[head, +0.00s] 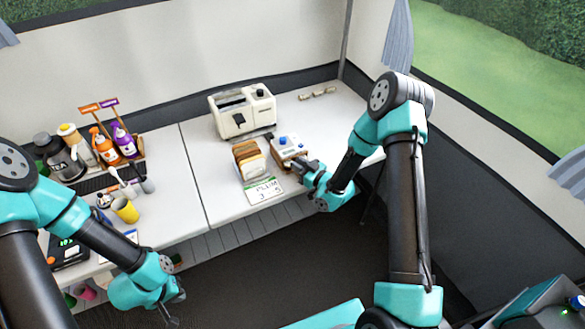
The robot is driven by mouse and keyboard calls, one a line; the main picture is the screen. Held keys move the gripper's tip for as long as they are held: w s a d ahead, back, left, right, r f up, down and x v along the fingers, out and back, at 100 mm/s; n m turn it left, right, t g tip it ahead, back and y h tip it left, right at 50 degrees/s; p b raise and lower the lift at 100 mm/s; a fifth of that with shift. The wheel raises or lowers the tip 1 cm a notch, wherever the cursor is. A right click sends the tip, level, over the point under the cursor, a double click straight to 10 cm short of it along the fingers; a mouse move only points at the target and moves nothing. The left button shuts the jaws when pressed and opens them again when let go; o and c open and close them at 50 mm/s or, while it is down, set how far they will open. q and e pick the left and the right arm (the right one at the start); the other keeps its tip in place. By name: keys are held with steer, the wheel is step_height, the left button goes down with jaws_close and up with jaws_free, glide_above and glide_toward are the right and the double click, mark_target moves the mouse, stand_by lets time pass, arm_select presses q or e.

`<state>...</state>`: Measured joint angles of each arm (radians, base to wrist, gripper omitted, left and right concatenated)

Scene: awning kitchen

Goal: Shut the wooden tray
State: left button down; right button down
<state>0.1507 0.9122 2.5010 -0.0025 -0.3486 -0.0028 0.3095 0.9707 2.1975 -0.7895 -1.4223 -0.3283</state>
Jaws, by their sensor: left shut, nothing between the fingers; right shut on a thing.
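A small wooden tray (287,144) with a pale top and blue-and-white items on it stands on the right part of the white table, in front of the toaster. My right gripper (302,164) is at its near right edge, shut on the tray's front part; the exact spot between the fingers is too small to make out. How far the tray is open cannot be told. My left gripper (178,306) is shut and empty, low in front of the table, well away from the tray.
A wooden rack of bread slices (249,160) stands close left of the tray, with a price sign (263,191) before it. A white toaster (242,111) is behind. Bottles (107,148), a yellow cup (125,209) and a dark scale (68,252) crowd the left table.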

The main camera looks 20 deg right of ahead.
steer(key=c, duration=1.3)
jaws_free()
steer(key=v, duration=1.7)
steer(key=shift+s, duration=0.2)
steer(key=shift+d, duration=0.1)
